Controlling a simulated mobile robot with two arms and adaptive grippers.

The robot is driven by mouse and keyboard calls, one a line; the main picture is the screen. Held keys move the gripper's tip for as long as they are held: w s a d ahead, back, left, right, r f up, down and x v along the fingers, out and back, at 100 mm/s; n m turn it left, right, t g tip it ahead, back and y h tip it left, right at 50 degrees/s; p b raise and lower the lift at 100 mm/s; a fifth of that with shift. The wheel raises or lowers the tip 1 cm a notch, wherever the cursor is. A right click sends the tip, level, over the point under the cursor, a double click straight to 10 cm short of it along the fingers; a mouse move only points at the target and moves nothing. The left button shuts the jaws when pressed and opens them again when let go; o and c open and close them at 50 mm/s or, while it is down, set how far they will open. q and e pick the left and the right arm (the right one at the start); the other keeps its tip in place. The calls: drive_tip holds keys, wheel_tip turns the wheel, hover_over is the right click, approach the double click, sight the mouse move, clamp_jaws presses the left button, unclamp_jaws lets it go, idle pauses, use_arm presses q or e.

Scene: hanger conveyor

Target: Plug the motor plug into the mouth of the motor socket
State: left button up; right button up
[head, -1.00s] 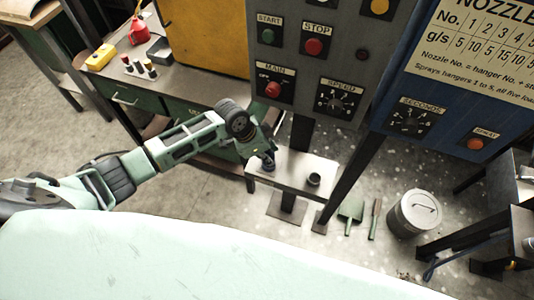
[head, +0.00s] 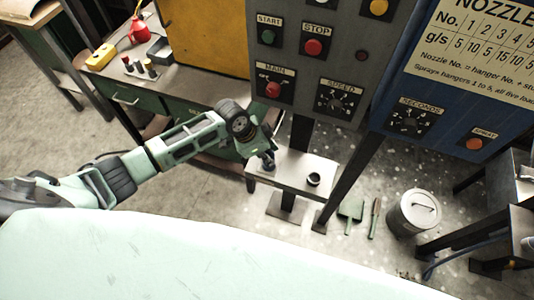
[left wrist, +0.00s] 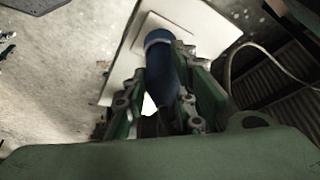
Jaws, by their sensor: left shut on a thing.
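My left gripper (head: 265,155) is above the left part of a small pale shelf (head: 290,175). It is shut on the dark blue motor plug (head: 268,164). In the left wrist view, the plug (left wrist: 160,65) is a blue cylinder between the two green fingers (left wrist: 162,100), pointing toward a raised square on the pale plate. I cannot tell whether the plug touches anything there. A dark round ring (head: 313,179), open at the top, stands on the shelf to the right of the plug; I cannot tell whether it is the motor socket. My right gripper is not in view.
A grey control panel (head: 315,55) with buttons and dials stands behind the shelf. A blue nozzle panel (head: 440,90) is to its right. A workbench (head: 160,85) is behind my arm. A bin (head: 413,213), dustpan (head: 350,209) and brush (head: 375,218) are on the floor.

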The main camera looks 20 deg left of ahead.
use_arm(q)
drive_tip(key=shift+f+b, duration=0.3)
drive_tip(key=shift+f, duration=0.25)
idle(0.4)
drive_tip(key=o, duration=0.8)
drive_tip(key=shift+o, duration=0.4)
drive_tip(key=o, duration=0.5)
drive_tip(key=v, duration=1.2)
drive_tip(key=shift+d, duration=0.1)
